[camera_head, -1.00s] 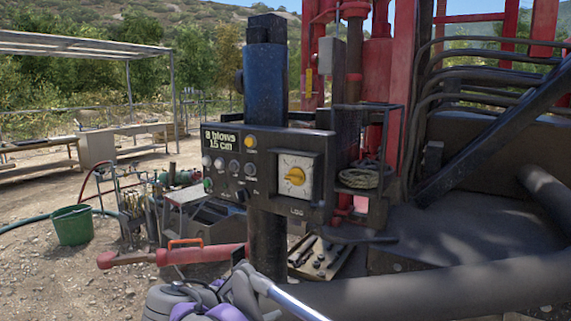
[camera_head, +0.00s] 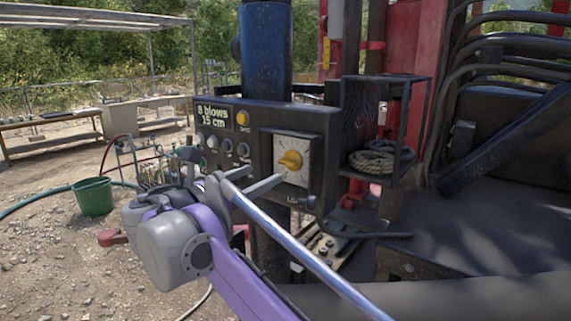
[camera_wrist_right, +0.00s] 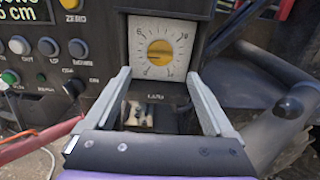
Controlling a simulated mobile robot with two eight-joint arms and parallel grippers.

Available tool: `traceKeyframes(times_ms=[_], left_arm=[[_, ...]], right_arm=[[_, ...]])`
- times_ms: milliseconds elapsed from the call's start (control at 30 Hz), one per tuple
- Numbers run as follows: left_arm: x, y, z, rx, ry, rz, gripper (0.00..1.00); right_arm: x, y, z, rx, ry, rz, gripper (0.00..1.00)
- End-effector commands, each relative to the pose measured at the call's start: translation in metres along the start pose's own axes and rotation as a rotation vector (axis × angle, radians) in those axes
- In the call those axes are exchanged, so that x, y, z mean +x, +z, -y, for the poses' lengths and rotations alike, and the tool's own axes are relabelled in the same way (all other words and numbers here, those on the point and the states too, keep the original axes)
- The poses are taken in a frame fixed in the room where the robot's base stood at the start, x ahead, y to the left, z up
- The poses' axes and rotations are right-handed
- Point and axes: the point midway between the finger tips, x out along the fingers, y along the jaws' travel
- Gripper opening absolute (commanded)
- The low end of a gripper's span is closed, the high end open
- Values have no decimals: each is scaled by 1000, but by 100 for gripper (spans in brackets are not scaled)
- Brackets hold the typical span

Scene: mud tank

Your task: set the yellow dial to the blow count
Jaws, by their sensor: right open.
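The yellow dial (camera_head: 290,160) sits at the centre of a white scale plate (camera_head: 291,176) on the dark control panel; the wrist view shows it too (camera_wrist_right: 160,50), between my fingertips and beyond them. Its pointed end appears to face left. The display (camera_head: 213,118) reads "8 blows 15 cm". My right gripper (camera_head: 266,175) is open and empty, with its fingers pointing at the plate. In the right wrist view the right gripper (camera_wrist_right: 157,76) spans about the plate's width, and no contact with the dial shows. My left gripper is out of view.
A yellow ZERO button (camera_wrist_right: 77,47) and several smaller buttons are left of the dial. A wire basket with coiled rope (camera_head: 381,160) stands right of the panel. A green bucket (camera_head: 93,196) stands on the ground at left. Thick black hoses run at upper right.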

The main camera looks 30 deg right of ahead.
Motion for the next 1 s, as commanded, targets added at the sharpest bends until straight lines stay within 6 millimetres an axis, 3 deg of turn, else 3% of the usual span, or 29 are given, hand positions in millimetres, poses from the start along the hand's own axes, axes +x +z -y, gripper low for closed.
traceKeyframes(times_ms=[200,400,600,867,1000], left_arm=[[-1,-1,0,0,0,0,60],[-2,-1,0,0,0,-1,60],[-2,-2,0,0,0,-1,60],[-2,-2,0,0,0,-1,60],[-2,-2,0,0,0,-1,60]], right_arm=[[45,0,2,0,-5,0,88],[75,0,1,1,-4,0,88],[88,0,1,1,-2,-1,88],[89,0,1,1,-1,-1,88],[89,0,1,1,-1,-1,65]])
